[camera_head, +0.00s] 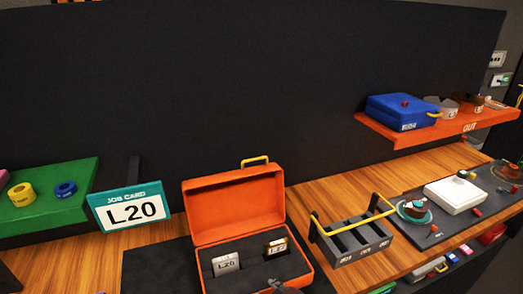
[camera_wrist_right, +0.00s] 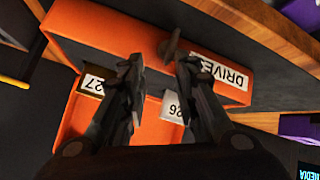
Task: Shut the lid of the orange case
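The orange case (camera_head: 250,225) stands open on a dark mat, its lid (camera_head: 237,203) raised upright at the back with a yellow handle on top. A silver labelled block (camera_head: 227,264) and a yellow-edged one (camera_head: 277,246) sit in its dark insert. In the right wrist view the case's orange wall (camera_wrist_right: 110,38) carries a "DRIVE…" label and a small dark latch-like piece (camera_wrist_right: 170,45). My right gripper (camera_wrist_right: 160,68) is over the case with its fingers apart and nothing between them. A dark piece at the case's front edge in the head view is cut off. My left gripper is out of view.
A job card (camera_head: 131,208) stands left of the case, beside a green board (camera_head: 45,202) with rings. A dark tray with a yellow handle (camera_head: 355,238) stands close on the right. An orange shelf (camera_head: 440,128) holds a blue box. A dark wall rises behind.

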